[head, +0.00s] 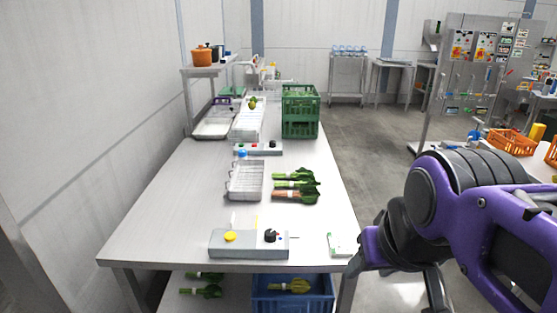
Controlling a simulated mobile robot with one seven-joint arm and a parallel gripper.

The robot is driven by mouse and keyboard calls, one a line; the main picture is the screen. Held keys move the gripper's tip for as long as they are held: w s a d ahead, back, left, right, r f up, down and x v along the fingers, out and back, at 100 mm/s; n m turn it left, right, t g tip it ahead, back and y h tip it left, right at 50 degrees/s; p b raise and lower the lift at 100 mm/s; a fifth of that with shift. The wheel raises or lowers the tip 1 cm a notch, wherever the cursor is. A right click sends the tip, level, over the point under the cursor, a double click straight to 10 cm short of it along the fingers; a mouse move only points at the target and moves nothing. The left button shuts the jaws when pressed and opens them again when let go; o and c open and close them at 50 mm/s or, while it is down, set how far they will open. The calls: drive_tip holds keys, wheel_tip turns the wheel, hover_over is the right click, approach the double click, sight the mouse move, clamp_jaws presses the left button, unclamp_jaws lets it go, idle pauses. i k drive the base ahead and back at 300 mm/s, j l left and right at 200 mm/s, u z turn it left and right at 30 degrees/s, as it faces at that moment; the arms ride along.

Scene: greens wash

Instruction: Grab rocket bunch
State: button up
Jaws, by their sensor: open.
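Green leafy bunches (300,186) lie together on the steel table, right of a wire basket; one has a reddish-brown stem end. Other leafy bunches (207,291) lie on the shelf below. Another bunch (290,286) lies in the blue crate (262,302) under the table's front edge. I cannot tell which bunch is rocket. My gripper (402,282) is at the lower right, beside the table's front right corner, with its dark fingers apart. It is away from all the bunches and nothing shows between the fingers.
The steel table (165,220) carries a wire basket (245,181), a grey control box (248,244) and a white-green card (343,244) near the corner. A green crate (300,111) stands farther back. Open floor (372,150) lies right of the table.

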sight(308, 182)
drive_tip(key=k, duration=0.75)
drive_tip(key=k+u, duration=0.2)
drive_tip(key=u, duration=0.95)
drive_tip(key=l+u, duration=0.5)
drive_tip(key=u, duration=0.15)
drive_tip(key=k+l, duration=0.1)
drive_tip(key=l, duration=4.15)
drive_tip(key=k, duration=0.1)
